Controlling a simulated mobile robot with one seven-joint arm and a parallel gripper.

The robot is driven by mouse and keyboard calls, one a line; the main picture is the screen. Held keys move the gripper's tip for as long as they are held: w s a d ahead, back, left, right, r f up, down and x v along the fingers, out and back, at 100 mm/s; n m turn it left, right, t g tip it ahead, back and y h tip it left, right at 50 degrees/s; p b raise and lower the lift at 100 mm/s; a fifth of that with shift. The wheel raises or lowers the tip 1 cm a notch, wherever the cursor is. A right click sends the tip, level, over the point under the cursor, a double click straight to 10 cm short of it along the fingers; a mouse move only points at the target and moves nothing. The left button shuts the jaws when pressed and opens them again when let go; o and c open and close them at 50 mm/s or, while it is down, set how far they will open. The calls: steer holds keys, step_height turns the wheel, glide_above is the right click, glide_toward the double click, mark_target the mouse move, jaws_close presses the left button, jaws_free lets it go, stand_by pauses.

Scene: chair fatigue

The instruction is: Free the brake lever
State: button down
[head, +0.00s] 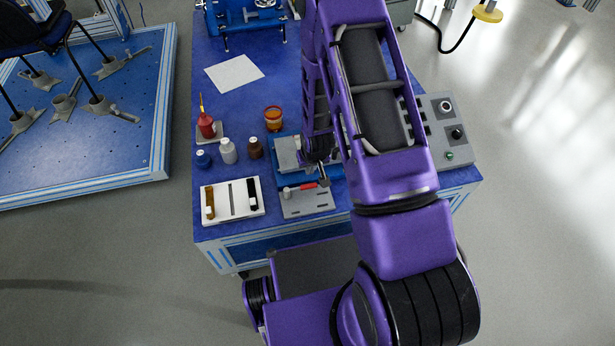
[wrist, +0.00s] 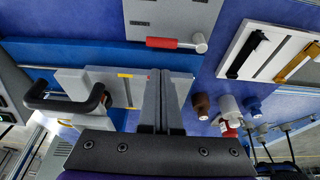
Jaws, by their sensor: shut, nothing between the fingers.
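A lever with a red grip and a pale grey end (head: 301,187) lies on a grey slotted plate (head: 310,205) at the front of the blue bench. In the wrist view the lever (wrist: 173,43) is beyond my fingertips, its grey end to the right. My gripper (wrist: 159,75) is shut and empty, with its two grey fingers together. A grey block (wrist: 122,88) with yellow marks and a black U-shaped handle (wrist: 66,96) stand left of my fingers.
A white tray (head: 239,217) with a brown and a black item lies left of the plate. Several small bottles (head: 228,150) and an amber cup (head: 273,118) stand behind it. A control box (head: 447,125) is at right. My arm hides part of the bench.

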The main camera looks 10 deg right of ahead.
mark_target(302, 188)
steer(key=shift+f, duration=0.1)
steer(key=b+x, duration=0.2)
steer(key=x, duration=0.7)
steer(key=shift+w+f, duration=0.2)
steer(key=shift+f, duration=0.15)
